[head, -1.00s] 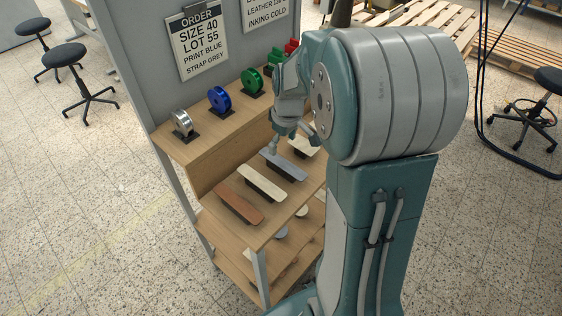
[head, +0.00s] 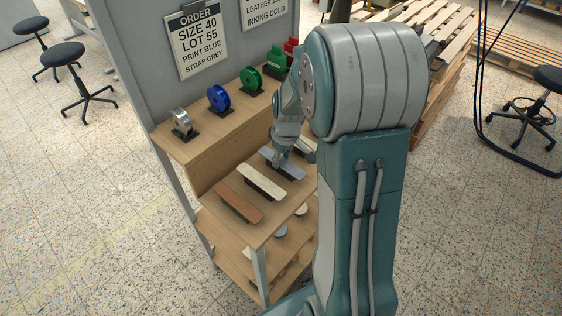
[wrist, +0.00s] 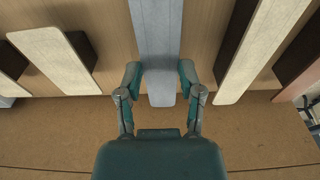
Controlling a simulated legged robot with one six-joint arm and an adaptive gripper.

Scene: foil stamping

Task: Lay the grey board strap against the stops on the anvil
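The grey board strap (head: 292,171) lies on a dark support on the wooden shelf, in a row with other straps. In the wrist view the grey strap (wrist: 156,40) runs from the top edge down between my fingers. My gripper (head: 279,162) is at the strap in the head view. In the wrist view my gripper (wrist: 160,76) is open, with one finger on each side of the strap. The fingertips are close to its edges; I cannot tell whether they touch. The anvil and its stops do not show in these frames.
Foil reels, including a blue one (head: 219,98), stand on the upper ledge. An order sign (head: 200,42) reads strap grey.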

